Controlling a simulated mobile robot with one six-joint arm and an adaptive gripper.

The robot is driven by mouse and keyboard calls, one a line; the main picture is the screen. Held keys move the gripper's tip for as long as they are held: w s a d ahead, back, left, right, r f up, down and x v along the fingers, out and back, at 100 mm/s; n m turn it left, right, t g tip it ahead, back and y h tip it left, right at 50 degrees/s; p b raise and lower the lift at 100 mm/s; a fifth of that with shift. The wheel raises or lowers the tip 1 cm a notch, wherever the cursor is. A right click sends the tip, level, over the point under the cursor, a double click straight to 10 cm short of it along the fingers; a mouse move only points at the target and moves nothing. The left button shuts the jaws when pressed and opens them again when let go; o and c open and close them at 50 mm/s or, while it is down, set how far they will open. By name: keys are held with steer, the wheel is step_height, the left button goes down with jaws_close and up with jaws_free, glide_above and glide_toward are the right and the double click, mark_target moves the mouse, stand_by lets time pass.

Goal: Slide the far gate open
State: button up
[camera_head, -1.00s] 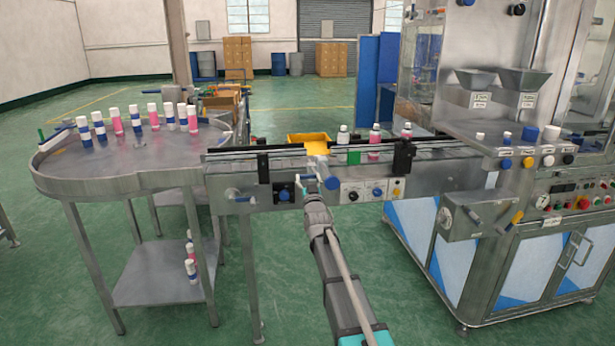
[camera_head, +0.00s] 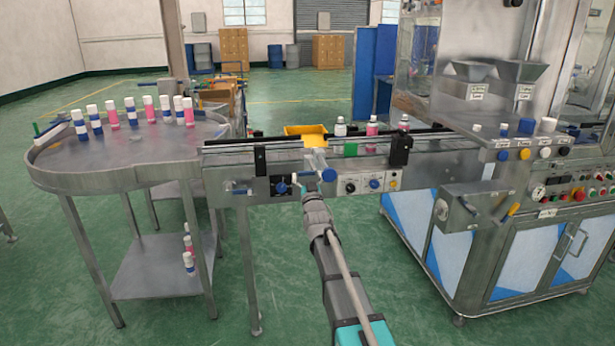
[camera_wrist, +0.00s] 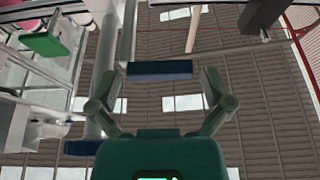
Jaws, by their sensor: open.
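My gripper (camera_head: 308,186) is at the front side of the conveyor, below the yellow tray. In the wrist view my gripper (camera_wrist: 160,88) looks upward with its two fingers spread apart. A flat dark blue bar (camera_wrist: 160,70) shows between and beyond the fingertips; contact cannot be told. A green block (camera_head: 351,149) is at the conveyor's front rail, and a green plate (camera_wrist: 47,38) shows at the wrist view's upper left. Which part is the far gate is not clear.
A round steel table (camera_head: 75,165) with several bottles is left. A machine with control panels (camera_head: 560,190) stands right. The floor in front is clear.

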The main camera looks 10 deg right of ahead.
steer(key=shift+w, duration=0.1)
steer(key=shift+w, duration=3.35)
steer(key=b+v, duration=0.5)
steer(key=v, duration=1)
steer(key=s+f+g, duration=0.5)
steer(key=f+g, duration=0.1)
steer(key=f, duration=0.3)
steer(key=s+f+g+p, duration=0.1)
steer(key=s+f+g, duration=0.5)
steer(key=f, duration=0.3)
steer(key=shift+s+g, duration=0.25)
steer(key=shift+g, duration=0.15)
